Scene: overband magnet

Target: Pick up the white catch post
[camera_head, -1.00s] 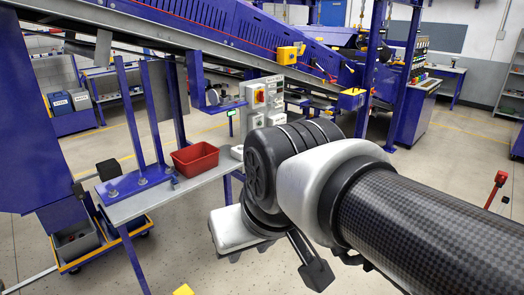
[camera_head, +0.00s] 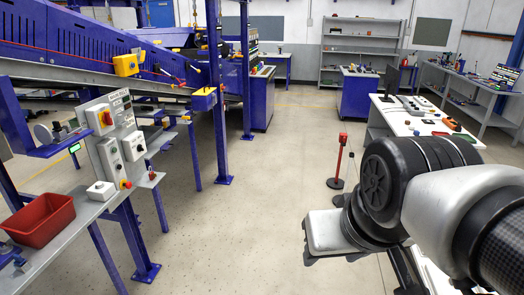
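I cannot make out a white catch post in this view. My arm comes in from the lower right, with a dark round joint and a white-and-black end part, my gripper (camera_head: 328,234), above the open floor. Its fingertips do not show clearly, so I cannot tell whether it is open or shut. A white-topped table (camera_head: 402,112) at the right carries several small items, too small to identify. My arm hides the near part of that table.
A grey bench at the left holds a red bin (camera_head: 38,222) and a control panel (camera_head: 112,130). A blue conveyor frame (camera_head: 75,45) stands behind it. A red post (camera_head: 341,152) on a dark base stands beyond my gripper. The floor between is clear.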

